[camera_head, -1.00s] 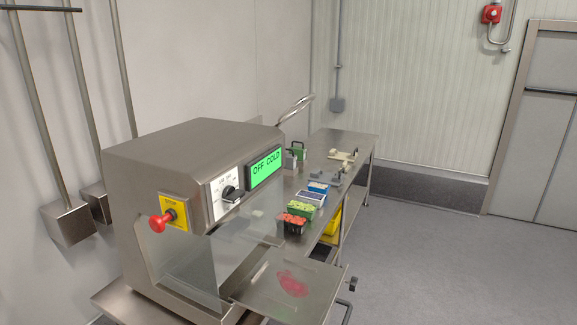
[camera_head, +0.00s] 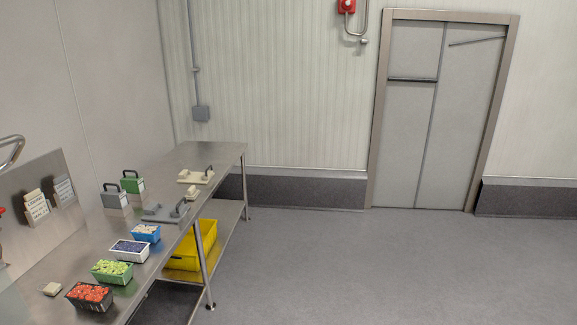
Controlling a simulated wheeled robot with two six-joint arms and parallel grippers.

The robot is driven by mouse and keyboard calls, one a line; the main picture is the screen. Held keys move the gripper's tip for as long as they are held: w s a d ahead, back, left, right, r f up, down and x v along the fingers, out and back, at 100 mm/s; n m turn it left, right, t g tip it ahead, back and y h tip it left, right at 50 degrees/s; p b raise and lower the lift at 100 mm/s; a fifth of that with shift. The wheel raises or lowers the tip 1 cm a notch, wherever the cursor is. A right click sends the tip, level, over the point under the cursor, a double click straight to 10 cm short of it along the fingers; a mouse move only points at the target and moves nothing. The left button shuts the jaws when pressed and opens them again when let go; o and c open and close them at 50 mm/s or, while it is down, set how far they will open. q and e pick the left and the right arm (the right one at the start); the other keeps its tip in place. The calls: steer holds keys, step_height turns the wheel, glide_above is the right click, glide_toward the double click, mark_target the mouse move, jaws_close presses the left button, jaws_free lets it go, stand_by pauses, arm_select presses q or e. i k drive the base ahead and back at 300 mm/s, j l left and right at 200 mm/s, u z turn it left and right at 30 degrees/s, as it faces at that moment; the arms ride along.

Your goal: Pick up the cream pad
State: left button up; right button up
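Several cream things are in view, and I cannot tell for sure which is the cream pad. A small cream block (camera_head: 51,289) lies on the steel table (camera_head: 205,156) at its near left, beside the red punnet. A flat cream plate (camera_head: 190,181) with a dark handle lies at the far end of the table. A small cream piece (camera_head: 192,193) sits by the grey plate. A cream upright shape (camera_head: 36,206) shows at the steel back panel, possibly a reflection. Neither of my grippers is in view.
Punnets of red (camera_head: 90,296), green (camera_head: 112,271) and blue fruit (camera_head: 130,250) and a blue-sided punnet (camera_head: 145,233) line the table's front edge. A grey handled plate (camera_head: 166,211) and green box (camera_head: 132,183) stand behind. A yellow crate (camera_head: 205,243) is below. The floor at right is clear.

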mark_target(192, 194)
steer(key=i+l, duration=0.15)
steer(key=i, duration=0.4)
steer(key=i+l, duration=0.15)
steer(key=i, duration=0.4)
steer(key=i+l, duration=0.15)
steer(key=i, duration=0.4)
steer(key=i+u, duration=0.45)
steer(key=i+l+u, duration=0.2)
steer(key=i+u, duration=0.25)
steer(key=i, duration=0.2)
steer(key=i+l+u, duration=0.45)
steer(key=i+j, duration=0.1)
